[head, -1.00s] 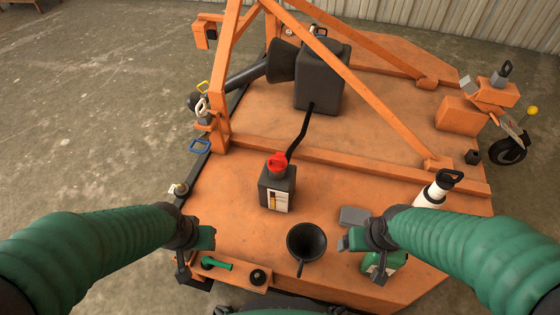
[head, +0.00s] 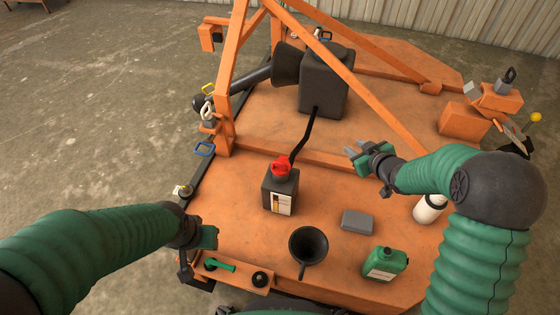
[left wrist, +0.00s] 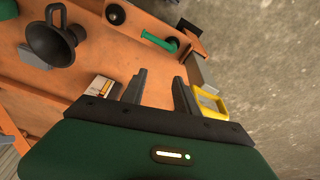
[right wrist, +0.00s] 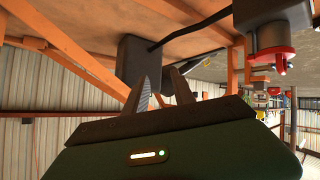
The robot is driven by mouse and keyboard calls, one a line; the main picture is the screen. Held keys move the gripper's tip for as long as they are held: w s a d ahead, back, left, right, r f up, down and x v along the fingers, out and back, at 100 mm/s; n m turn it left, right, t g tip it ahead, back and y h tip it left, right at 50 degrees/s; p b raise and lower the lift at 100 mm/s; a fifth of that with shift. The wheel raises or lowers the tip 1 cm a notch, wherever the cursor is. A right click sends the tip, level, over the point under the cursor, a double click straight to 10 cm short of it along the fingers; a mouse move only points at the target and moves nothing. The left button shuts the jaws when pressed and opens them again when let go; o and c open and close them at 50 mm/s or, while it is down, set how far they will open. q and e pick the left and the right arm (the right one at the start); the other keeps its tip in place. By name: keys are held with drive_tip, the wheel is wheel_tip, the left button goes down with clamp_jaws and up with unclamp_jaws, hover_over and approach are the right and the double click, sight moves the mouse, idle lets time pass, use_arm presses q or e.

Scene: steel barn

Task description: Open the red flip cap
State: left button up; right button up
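The red flip cap (head: 281,166) sits on top of a dark grey bottle (head: 279,191) with a white label, standing on the orange deck. The cap also shows in the right wrist view (right wrist: 272,56), at the upper right. My right gripper (head: 358,150) is open and empty, to the right of the cap and apart from it. Its two fingers show apart in the right wrist view (right wrist: 166,82). My left gripper (head: 212,237) is at the lower left of the deck, away from the bottle. Its fingers are apart and empty in the left wrist view (left wrist: 160,85).
A black funnel (head: 308,243), a grey block (head: 357,221), a green jug (head: 385,263) and a white bottle (head: 428,209) stand on the deck. A large dark tank (head: 326,85) with a black hose is behind. Orange frame bars (head: 365,75) cross above the back deck.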

drive_tip(key=w+a+n+y, duration=0.3)
drive_tip(key=a+n+y, duration=0.1)
drive_tip(key=y, duration=0.1)
drive_tip(key=n+g+y+p, duration=0.1)
drive_tip(key=n+g+y, duration=0.6)
drive_tip(key=y, duration=0.2)
approach(280, 164)
drive_tip(key=b+x, duration=0.2)
drive_tip(key=x, duration=0.1)
drive_tip(key=b+x, duration=0.2)
drive_tip(key=x, duration=0.1)
drive_tip(key=b+x, duration=0.2)
drive_tip(key=x, duration=0.1)
drive_tip(key=shift+w+a+f, duration=0.3)
drive_tip(key=shift+a+r, duration=0.1)
drive_tip(key=shift+a, duration=0.15)
drive_tip(key=shift+c, duration=0.4)
clamp_jaws()
drive_tip(key=shift+w+d+t, duration=0.15)
drive_tip(key=shift+w+t, duration=0.05)
drive_tip(key=shift+t, duration=0.2)
